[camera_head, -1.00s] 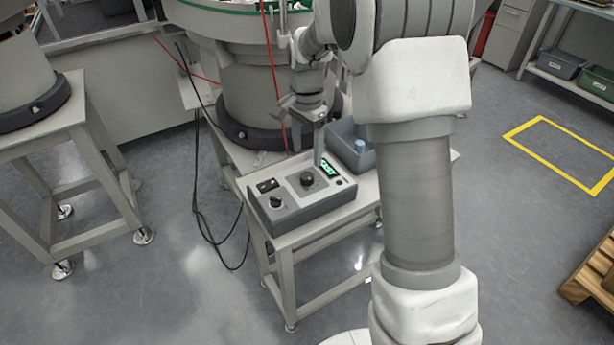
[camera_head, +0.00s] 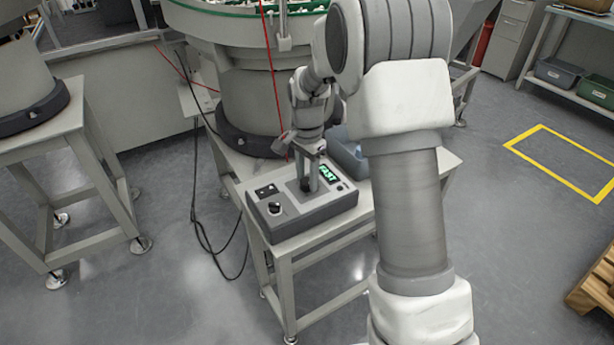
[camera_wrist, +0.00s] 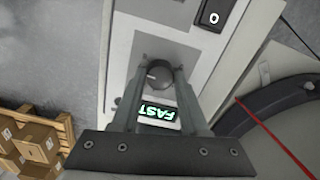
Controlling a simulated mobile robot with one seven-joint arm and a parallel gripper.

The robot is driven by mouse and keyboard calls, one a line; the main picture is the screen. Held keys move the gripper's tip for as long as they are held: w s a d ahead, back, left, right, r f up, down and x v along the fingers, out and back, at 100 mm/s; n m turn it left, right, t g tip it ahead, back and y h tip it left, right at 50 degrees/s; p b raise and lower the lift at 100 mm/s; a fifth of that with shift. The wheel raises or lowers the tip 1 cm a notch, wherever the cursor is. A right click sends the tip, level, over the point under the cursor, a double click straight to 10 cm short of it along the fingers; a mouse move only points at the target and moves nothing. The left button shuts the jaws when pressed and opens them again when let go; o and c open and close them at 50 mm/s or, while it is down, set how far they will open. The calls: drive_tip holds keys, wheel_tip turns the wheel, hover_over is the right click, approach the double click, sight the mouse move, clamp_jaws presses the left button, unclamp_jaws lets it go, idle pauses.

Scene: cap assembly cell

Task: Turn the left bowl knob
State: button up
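The control box (camera_head: 310,208) stands on a small grey table. Its middle knob, round and dark, shows in the wrist view (camera_wrist: 157,73) with a pale pointer mark. My gripper (camera_head: 305,184) is down at this knob and hides it in the head view. In the wrist view, the two fingers of my gripper (camera_wrist: 160,80) lie on either side of the knob. I cannot tell whether they press on it. The lit green display (camera_head: 328,174) reads FAST.
A black switch (camera_head: 266,190) is on the box. A blue-grey bin (camera_head: 349,155) stands behind the box, partly hidden by my arm. The large bowl feeder (camera_head: 250,85) rises close behind. A thin red cable (camera_head: 274,80) hangs near my gripper. Open floor lies in front.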

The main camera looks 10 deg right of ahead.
clamp_jaws()
drive_tip(key=shift+n, duration=0.3)
drive_tip(key=n+p, duration=0.3)
drive_tip(key=n, duration=0.1)
drive_tip(key=shift+r+p, duration=0.15)
drive_tip(key=shift+p, duration=0.15)
drive_tip(key=n+p, duration=0.3)
drive_tip(key=n, duration=0.3)
drive_tip(key=shift+n, duration=0.3)
drive_tip(key=n+p, duration=0.3)
drive_tip(key=n, duration=0.3)
drive_tip(key=n+p, duration=0.2)
drive_tip(key=n, duration=0.4)
drive_tip(key=shift+n+p, duration=0.3)
drive_tip(key=shift+p, duration=0.05)
